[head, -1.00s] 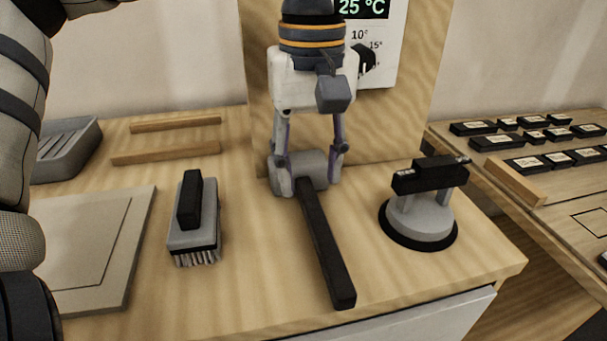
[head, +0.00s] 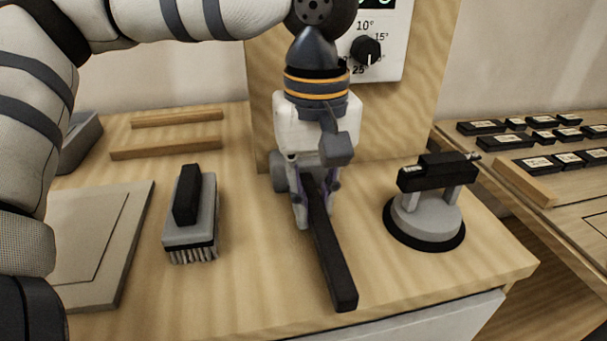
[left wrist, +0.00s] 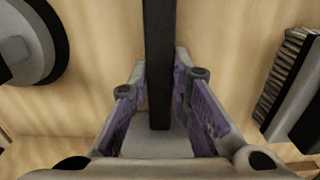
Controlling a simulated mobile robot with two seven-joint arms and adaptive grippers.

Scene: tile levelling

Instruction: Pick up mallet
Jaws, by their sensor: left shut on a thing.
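The mallet (head: 334,265) lies on the wooden worktop, its long black handle pointing toward the front edge and its grey head (head: 279,179) at the back, mostly hidden behind my gripper. My left gripper (head: 313,205) comes down from above and is shut on the mallet's handle close to the head. In the left wrist view the black handle (left wrist: 160,60) runs between the two purple-padded fingers, with the grey head (left wrist: 155,138) below it. My right gripper is in neither view.
A grey brush (head: 192,222) lies left of the mallet and a suction lifter (head: 428,215) stands to its right. Two wooden strips (head: 165,148) and a tile (head: 95,240) are at the left. A panel with a dial (head: 367,50) stands behind.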

